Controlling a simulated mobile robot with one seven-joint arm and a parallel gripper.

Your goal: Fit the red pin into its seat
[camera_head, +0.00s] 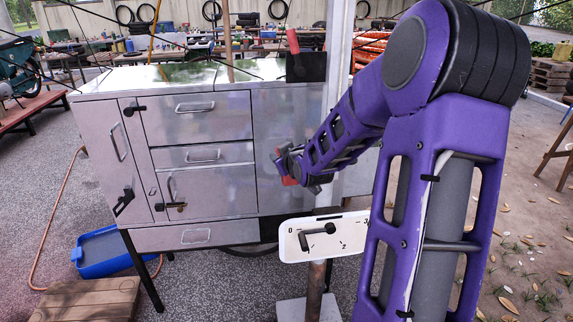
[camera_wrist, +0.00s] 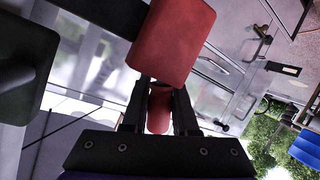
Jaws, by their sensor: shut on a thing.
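My gripper (camera_head: 296,170) is in front of the cabinet's right-hand panel in the head view, with red showing at its jaws. In the wrist view, the fingers of my gripper (camera_wrist: 159,108) are closed around a rounded red piece, which I take to be the red pin (camera_wrist: 158,112). A wide red block (camera_wrist: 172,40) shows just beyond the fingertips, seemingly part of the same thing. It hides what lies behind it. I cannot make out the pin's seat for certain in either view.
The grey metal cabinet (camera_head: 203,118) has drawers, doors and handles. A white lever plate (camera_head: 322,237) sits below my gripper. A blue tray (camera_head: 104,255) lies on the floor at left.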

